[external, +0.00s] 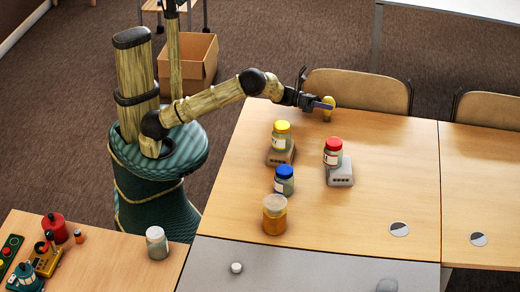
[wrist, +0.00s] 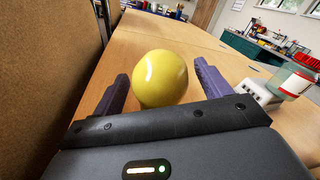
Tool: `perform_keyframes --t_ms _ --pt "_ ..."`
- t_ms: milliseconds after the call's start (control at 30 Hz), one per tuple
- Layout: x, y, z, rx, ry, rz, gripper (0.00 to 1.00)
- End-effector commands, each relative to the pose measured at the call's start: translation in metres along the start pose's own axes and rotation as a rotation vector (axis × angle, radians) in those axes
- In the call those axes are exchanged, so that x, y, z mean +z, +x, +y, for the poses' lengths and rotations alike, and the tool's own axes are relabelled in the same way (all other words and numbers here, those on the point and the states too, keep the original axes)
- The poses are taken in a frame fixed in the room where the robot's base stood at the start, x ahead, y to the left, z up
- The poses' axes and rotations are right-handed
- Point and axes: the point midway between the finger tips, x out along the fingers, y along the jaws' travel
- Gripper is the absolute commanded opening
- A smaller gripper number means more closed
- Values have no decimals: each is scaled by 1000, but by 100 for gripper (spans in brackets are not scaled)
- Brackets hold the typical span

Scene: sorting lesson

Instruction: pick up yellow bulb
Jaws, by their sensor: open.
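The yellow bulb (external: 328,105) stands near the far edge of the wooden table, close to a chair back. In the wrist view the yellow bulb (wrist: 160,78) is large and round, between the two purple fingers. My gripper (external: 318,106) is at the bulb in the external view, with a finger beside it. In the wrist view my gripper (wrist: 160,85) has its fingers apart, one on each side of the bulb, with gaps showing. The bulb's lower part is hidden behind the gripper body in the wrist view.
A red-lidded jar (external: 333,152) and a yellow-lidded jar (external: 281,135) stand on grey blocks. A blue-lidded jar (external: 284,180) and an orange jar (external: 275,215) stand nearer. A chair back (wrist: 45,70) rises close on the left in the wrist view. The table's right part is mostly clear.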

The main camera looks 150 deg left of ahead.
Motion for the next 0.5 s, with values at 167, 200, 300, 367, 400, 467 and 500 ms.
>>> perform_keyframes --t_ms 167,200,300,367,400,467,500 --pt "0 0 0 0 0 0 76" --pt "0 0 0 0 0 0 76" --pt "0 0 0 0 0 0 61" --pt "0 0 0 0 0 0 49" --pt "0 0 0 0 0 0 41" --pt "0 0 0 0 0 0 38" --pt "0 0 0 0 0 0 38"
